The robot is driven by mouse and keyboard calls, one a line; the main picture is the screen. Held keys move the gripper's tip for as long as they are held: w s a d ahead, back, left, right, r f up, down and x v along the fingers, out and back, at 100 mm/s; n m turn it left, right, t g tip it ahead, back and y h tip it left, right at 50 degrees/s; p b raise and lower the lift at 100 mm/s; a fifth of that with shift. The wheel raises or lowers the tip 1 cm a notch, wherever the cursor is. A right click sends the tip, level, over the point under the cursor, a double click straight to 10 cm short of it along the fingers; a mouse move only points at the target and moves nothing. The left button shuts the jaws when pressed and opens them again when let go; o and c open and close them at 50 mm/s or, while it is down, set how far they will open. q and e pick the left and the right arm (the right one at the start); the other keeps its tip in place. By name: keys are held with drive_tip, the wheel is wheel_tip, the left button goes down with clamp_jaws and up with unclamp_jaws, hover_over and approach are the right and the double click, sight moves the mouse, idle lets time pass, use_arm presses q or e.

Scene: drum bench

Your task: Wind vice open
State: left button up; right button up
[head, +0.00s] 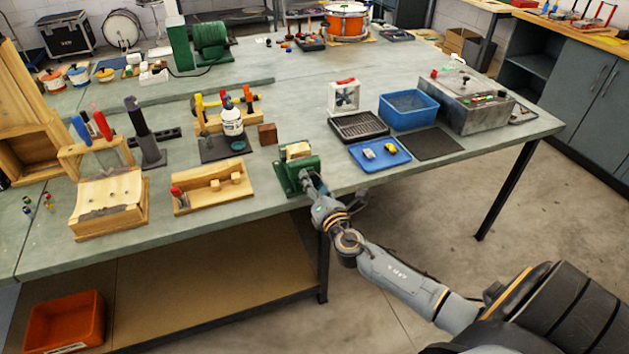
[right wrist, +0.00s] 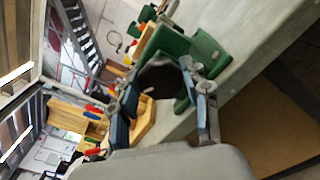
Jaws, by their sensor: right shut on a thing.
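The green vice (head: 289,174) stands at the front edge of the bench, with a pale wooden block (head: 298,150) at its jaws. My right gripper (head: 312,184) is at the front of the vice, shut on its handle. The handle is mostly hidden by the gripper in the head view. In the right wrist view the green vice (right wrist: 204,50) is just beyond the fingers, and a dark round part (right wrist: 160,80) shows between them. How wide the vice jaws stand is hard to tell. My left gripper is not in view.
A wooden tray (head: 212,190) lies left of the vice, with a white bottle (head: 232,122) behind. A blue tray (head: 380,154), a blue bin (head: 408,108) and a grey control box (head: 466,101) are to the right. The bench's front edge is close to my right arm.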

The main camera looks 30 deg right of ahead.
drive_tip(key=shift+w+r+n+p, duration=0.1)
drive_tip(key=shift+r+n+p, duration=0.25)
drive_tip(key=shift+n, duration=0.85)
drive_tip(key=o, duration=1.1)
drive_tip(key=shift+o, duration=0.3)
drive_tip(key=shift+w+f, duration=0.15)
drive_tip(key=shift+f, duration=0.1)
drive_tip(key=v, duration=1.2)
